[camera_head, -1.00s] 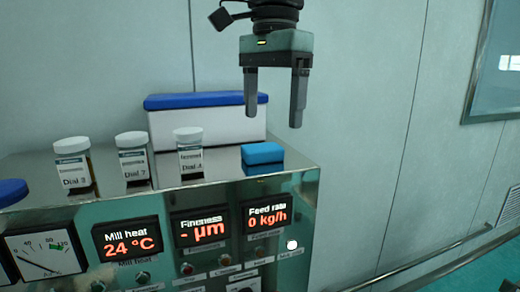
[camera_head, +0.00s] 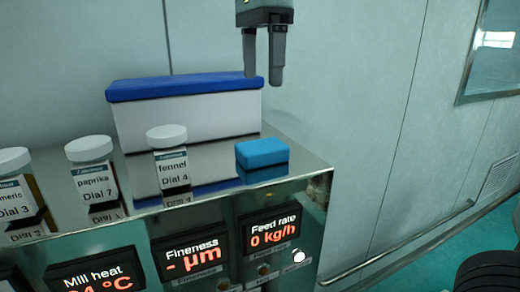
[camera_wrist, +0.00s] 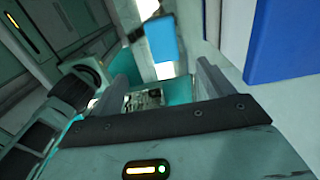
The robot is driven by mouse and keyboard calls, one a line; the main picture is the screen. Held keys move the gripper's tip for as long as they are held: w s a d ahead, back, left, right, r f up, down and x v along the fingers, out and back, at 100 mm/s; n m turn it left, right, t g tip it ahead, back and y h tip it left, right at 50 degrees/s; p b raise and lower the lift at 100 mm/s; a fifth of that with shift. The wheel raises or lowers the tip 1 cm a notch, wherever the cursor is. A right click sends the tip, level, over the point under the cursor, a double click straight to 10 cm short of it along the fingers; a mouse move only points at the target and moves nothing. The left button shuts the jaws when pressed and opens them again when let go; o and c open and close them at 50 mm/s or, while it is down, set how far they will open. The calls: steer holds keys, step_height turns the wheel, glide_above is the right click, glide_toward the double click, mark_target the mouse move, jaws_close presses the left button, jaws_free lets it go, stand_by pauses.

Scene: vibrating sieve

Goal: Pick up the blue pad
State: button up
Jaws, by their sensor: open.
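The blue pad (camera_head: 262,152) lies on the shiny metal top of the machine, near its right front corner. It also shows in the wrist view (camera_wrist: 160,38), beyond the fingers and near the top middle. My gripper (camera_head: 263,80) is open and empty, above and behind the pad, by the right end of the white box. Its fingers point down in the head view. In the wrist view the two fingers (camera_wrist: 165,72) stand apart with nothing between them touching the pad.
A white box with a blue lid (camera_head: 185,120) stands behind the pad. White-capped jars labelled fennel (camera_head: 170,165), paprika (camera_head: 90,172) and one more stand to its left. The machine's front panel (camera_head: 210,245) has lit displays. The wall is behind; space right of the machine is free.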

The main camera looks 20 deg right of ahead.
steer(key=p, duration=0.1)
glide_above(259, 145)
steer(key=f, duration=0.8)
steer(key=shift+s+d+f, duration=0.1)
steer(key=shift+s, duration=0.25)
steer(key=shift+w+f+p, duration=0.15)
steer(key=shift+f+p, duration=0.45)
steer(key=shift+f, duration=0.75)
steer(key=shift+w+f+p, duration=0.1)
steer(key=shift+f+p, duration=0.45)
steer(key=shift+f, duration=0.75)
steer(key=c, duration=1.1)
steer(key=shift+c, duration=0.2)
